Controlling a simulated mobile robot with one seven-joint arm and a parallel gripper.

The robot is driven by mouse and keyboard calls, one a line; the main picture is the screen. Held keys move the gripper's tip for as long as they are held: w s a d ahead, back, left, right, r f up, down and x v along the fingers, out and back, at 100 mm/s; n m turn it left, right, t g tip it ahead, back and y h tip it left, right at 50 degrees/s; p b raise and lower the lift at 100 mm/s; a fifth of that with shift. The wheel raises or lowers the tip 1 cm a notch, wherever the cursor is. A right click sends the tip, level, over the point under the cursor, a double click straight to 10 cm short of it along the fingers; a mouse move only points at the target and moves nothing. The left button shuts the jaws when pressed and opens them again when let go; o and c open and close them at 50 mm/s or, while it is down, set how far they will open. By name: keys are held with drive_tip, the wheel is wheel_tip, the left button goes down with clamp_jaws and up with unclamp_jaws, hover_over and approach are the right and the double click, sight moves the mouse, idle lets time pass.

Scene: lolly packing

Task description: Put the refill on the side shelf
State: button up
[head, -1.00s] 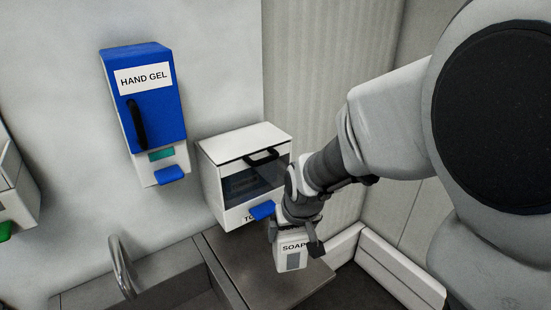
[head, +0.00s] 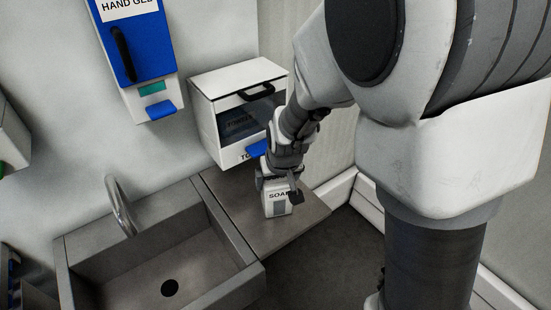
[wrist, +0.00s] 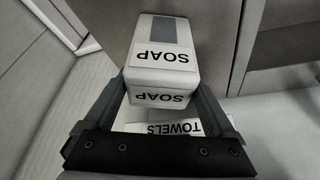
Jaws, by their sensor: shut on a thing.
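The refill is a white box labelled SOAP (head: 279,208) with a grey stripe. It is upright at the side shelf (head: 234,205), the flat grey surface right of the sink. My gripper (head: 279,190) is above it with its jaws shut on it. In the wrist view the soap refill (wrist: 161,65) sits between the two fingers (wrist: 164,95). Whether its base touches the shelf or hangs just above it I cannot tell.
The towel dispenser (head: 208,116) with a blue tab hangs on the wall behind my gripper. The blue hand gel dispenser (head: 143,55) is to its left. The sink (head: 170,245) with its tap (head: 120,205) is left of the shelf. Bare shelf shows around the refill.

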drive_tip(key=o, duration=1.1)
drive_tip(key=shift+c, duration=0.2)
drive_tip(key=a+p+v, duration=0.1)
drive_tip(key=p+v, duration=0.3)
drive_tip(key=v, duration=0.7)
drive_tip(key=s+d+r+m+t, duration=0.1)
drive_tip(key=s+d+r+m, duration=0.1)
drive_tip(key=s+d+r, duration=1)
drive_tip(key=shift+s+d+r+h+p, duration=0.3)
drive_tip(key=shift+s+h+p, duration=0.1)
drive_tip(key=shift+s, duration=0.95)
